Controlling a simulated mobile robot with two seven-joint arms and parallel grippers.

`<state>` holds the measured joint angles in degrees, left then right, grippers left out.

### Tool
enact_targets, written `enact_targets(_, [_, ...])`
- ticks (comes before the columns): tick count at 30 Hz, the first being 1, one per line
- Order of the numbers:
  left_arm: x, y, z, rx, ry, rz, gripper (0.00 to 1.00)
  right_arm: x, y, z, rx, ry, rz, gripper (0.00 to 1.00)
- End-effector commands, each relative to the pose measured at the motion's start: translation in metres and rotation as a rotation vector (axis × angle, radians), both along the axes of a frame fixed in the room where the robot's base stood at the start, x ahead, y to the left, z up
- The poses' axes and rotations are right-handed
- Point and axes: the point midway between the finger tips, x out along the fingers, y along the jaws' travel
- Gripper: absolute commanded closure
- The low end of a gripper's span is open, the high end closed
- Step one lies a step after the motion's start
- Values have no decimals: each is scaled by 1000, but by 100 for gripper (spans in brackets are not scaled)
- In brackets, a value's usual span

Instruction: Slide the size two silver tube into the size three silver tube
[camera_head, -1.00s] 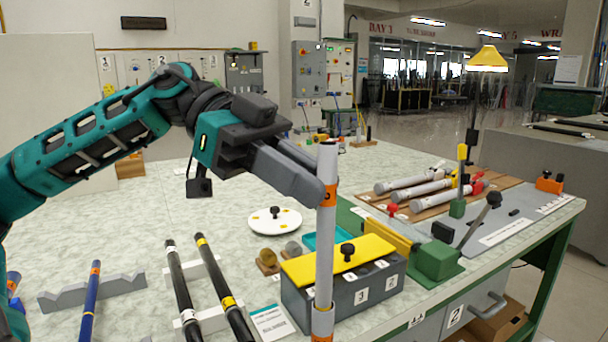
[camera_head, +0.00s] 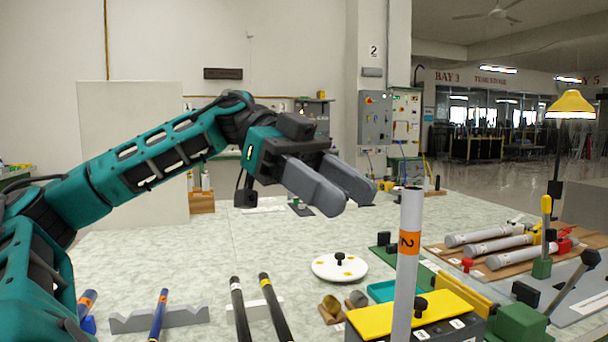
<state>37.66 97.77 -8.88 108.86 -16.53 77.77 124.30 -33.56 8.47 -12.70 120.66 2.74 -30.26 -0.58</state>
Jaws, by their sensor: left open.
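A silver tube (camera_head: 405,285) with an orange band marked 2 stands upright at the lower right of centre. Its lower end runs out of the bottom of the picture, so I cannot see what it stands in. My left gripper (camera_head: 352,197) is open and empty, above and to the left of the tube's top, with a gap between them. No tube marked 3 can be made out. My right gripper is not in view.
Several grey tubes (camera_head: 498,244) lie on a wooden board at the right. A grey box with a yellow lid (camera_head: 440,310) is behind the upright tube. A white disc (camera_head: 325,268), black rods (camera_head: 272,305) and a grey notched rack (camera_head: 185,317) are on the table.

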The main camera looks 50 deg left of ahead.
Motion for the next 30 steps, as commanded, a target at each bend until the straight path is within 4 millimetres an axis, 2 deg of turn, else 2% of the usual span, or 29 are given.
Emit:
enact_targets(3, [-3, 25, 12, 0, -1, 5, 52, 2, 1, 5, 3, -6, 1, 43])
enact_targets(10, [-7, 54, 25, -1, -1, 1, 52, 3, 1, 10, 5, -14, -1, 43])
enact_targets(15, [-8, 61, 27, -1, -1, -1, 52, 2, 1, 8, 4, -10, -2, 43])
enact_targets(30, [-8, 60, 27, 0, -1, -1, 52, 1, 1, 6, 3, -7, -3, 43])
